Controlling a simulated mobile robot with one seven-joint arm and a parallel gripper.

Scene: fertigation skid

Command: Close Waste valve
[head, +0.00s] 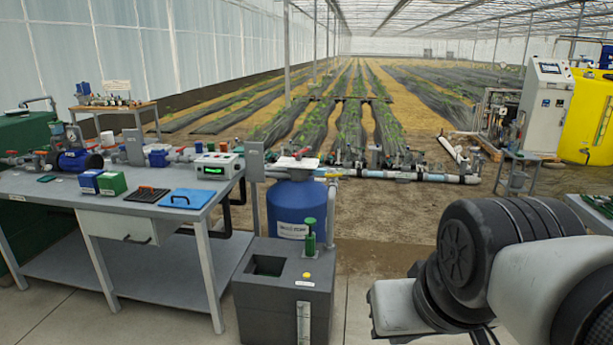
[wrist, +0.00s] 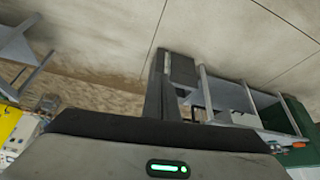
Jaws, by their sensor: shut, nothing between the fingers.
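I cannot tell which valve is the Waste valve; no label is legible. A red-handled fitting (head: 301,154) sits above the blue tank (head: 292,207) in the head view. A green upright fitting (head: 310,236) stands on the dark grey box (head: 258,292) in front of that tank. More small red-handled fittings (head: 40,156) sit along pipework at the back left of the bench. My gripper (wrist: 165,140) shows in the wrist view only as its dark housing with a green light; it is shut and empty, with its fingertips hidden. It touches no valve that I can see.
The grey bench (head: 150,205) at left carries a controller box (head: 217,166), a blue clipboard (head: 184,198) and small boxes. A pipe (head: 400,175) runs low behind the blue tank. A white cabinet (head: 546,105) and yellow tank (head: 590,120) stand at right.

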